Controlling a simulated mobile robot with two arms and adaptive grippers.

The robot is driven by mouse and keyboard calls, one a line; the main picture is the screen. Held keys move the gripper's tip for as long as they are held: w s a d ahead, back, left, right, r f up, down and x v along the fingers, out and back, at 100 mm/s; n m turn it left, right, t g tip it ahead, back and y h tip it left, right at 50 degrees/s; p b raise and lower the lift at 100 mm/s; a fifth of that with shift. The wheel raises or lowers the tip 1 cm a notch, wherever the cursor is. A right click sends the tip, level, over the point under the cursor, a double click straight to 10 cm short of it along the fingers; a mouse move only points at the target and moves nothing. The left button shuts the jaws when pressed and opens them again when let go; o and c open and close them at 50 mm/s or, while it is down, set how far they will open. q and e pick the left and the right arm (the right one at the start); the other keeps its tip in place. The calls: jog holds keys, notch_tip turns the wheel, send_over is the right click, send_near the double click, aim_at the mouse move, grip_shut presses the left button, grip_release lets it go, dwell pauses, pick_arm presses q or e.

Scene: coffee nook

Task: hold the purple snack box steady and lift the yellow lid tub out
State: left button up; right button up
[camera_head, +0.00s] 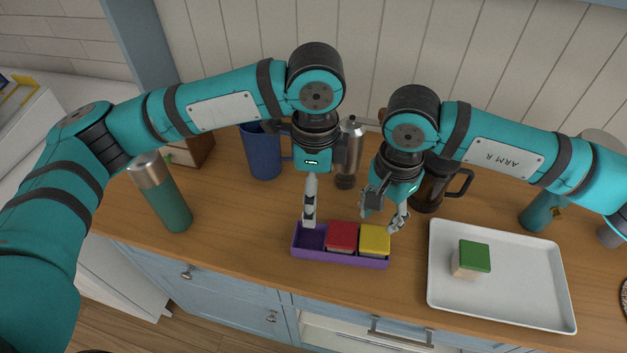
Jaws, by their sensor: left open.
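The purple snack box (340,260) sits on the wooden counter near its front edge. Its left compartment is empty, its middle one holds a tub with a red lid (342,234), and its right one holds the yellow lid tub (375,239). My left gripper (309,218) is open and points down at the back wall of the empty left compartment; its fingers overlap in this view, and I cannot tell whether they touch the wall. My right gripper (383,218) is open and empty, with its fingers apart just above and behind the yellow lid tub.
A white tray (445,290) at the right holds a green-lidded tub (473,257). A teal bottle (165,200) stands at the left. A blue mug (262,155), a steel bottle (347,170) and a dark mug (430,190) stand behind the box.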

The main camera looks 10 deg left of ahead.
aim_at(314, 244)
pick_arm(q)
notch_tip(314, 244, down, 16)
jog(key=shift+f, duration=0.15)
dwell(0.3)
jog(key=c, duration=1.3)
